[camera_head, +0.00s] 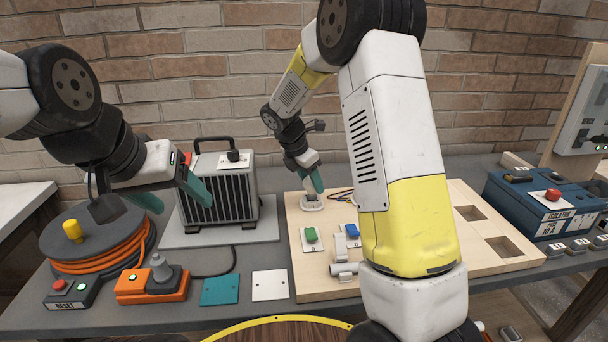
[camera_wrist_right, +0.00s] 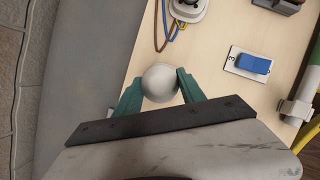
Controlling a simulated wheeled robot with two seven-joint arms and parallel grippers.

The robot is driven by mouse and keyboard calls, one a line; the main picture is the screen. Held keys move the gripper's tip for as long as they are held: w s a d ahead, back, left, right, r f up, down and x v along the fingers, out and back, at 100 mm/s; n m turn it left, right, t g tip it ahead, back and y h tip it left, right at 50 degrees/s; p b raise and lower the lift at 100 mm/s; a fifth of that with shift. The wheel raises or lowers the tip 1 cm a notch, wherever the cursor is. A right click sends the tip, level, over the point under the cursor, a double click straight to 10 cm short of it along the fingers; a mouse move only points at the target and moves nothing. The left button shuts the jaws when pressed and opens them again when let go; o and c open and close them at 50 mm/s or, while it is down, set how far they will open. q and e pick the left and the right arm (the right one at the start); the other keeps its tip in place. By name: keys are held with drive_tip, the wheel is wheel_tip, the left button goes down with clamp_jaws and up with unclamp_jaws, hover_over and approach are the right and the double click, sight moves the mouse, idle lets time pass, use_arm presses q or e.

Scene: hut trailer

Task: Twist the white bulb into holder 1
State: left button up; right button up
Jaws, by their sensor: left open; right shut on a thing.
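My right gripper (camera_head: 312,190) is shut on the white bulb (camera_wrist_right: 160,82), whose round top shows between the teal fingertips (camera_wrist_right: 161,88) in the right wrist view. In the head view the gripper points down over a round white holder (camera_head: 312,204) at the back left of the wooden board. The bulb hides the holder in the wrist view, so I cannot tell how deep the bulb sits. No number is readable on this holder. My left gripper (camera_head: 171,195) is open and empty, in front of the grey heater at the left.
My right arm hides part of the board.

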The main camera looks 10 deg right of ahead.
drive_tip(key=shift+f, duration=0.65)
drive_tip(key=n, duration=0.2)
drive_tip(key=shift+d+n+t+y, duration=0.1)
drive_tip(key=shift+n+t+y, duration=0.2)
drive_tip(key=shift+t, duration=0.1)
drive_tip(key=shift+n, duration=0.4)
drive_tip(key=shift+n+t+y, duration=0.3)
drive_tip(key=shift+n+y, duration=0.1)
drive_tip(key=shift+n, duration=0.7)
drive_tip(key=shift+n+y, duration=0.3)
drive_tip(key=shift+n, duration=0.2)
drive_tip(key=o, duration=1.1)
drive_tip(key=shift+c, duration=0.2)
